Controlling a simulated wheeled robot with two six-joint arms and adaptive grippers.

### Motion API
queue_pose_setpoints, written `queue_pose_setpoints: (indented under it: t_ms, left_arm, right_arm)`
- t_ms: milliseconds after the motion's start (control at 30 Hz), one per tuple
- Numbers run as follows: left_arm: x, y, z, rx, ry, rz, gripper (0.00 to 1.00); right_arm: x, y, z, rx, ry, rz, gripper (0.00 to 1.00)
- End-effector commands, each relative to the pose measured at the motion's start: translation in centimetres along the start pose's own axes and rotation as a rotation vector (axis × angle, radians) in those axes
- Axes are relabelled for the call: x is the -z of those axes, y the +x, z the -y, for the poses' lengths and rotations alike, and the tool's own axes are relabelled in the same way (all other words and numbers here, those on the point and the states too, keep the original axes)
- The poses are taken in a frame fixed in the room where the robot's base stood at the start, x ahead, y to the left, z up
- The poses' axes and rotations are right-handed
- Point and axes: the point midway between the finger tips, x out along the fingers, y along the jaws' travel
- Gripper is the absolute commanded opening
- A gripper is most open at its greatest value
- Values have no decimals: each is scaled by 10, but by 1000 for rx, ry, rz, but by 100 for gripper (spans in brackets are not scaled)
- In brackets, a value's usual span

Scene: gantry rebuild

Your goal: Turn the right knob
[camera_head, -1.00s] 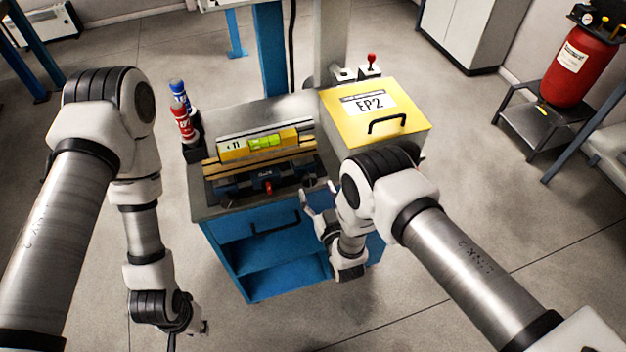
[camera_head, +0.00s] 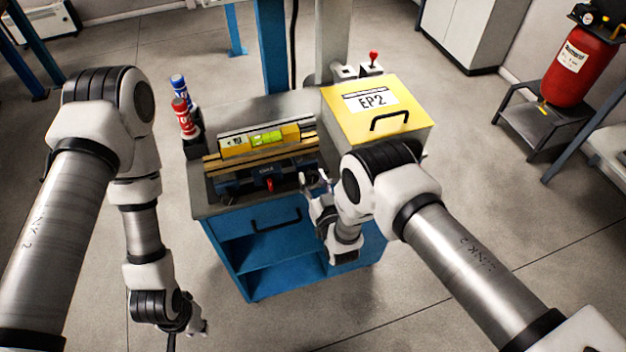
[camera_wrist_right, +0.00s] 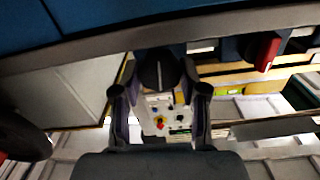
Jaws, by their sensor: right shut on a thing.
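A dark rounded knob (camera_wrist_right: 158,70) shows in the right wrist view, between the two fingers of my right gripper (camera_wrist_right: 160,100), which is shut on it. The knob is hidden there by the gripper and wrist. My left gripper (camera_head: 200,326) hangs low at the left front, away from the bench; its jaws are too small to read.
A red tank (camera_head: 577,68) stands far right. Open floor lies in front.

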Motion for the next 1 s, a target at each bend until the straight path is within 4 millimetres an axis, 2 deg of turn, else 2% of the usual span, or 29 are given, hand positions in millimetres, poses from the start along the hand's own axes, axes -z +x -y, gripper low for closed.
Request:
queue_pose_setpoints:
  t_ms: [100, 233, 567, 600, 633, 1000]
  left_arm:
    - [0, 2, 0, 0, 0, 0, 23]
    - [0, 3, 0, 0, 0, 0, 23]
    - [0, 3, 0, 0, 0, 0, 23]
    - [0, 3, 0, 0, 0, 0, 23]
    - [0, 3, 0, 0, 0, 0, 23]
    - [0, 3, 0, 0, 0, 0, 23]
  right_arm:
    - [1, 1, -2, 0, 168, -5, 8]
    - [2, 1, -2, 0, 298, -6, 8]
    - [2, 2, -2, 0, 330, -7, 8]
    - [2, 2, -2, 0, 329, -7, 57]
    - [2, 1, -2, 0, 329, -7, 66]
    - [1, 1, -2, 0, 328, -3, 66]
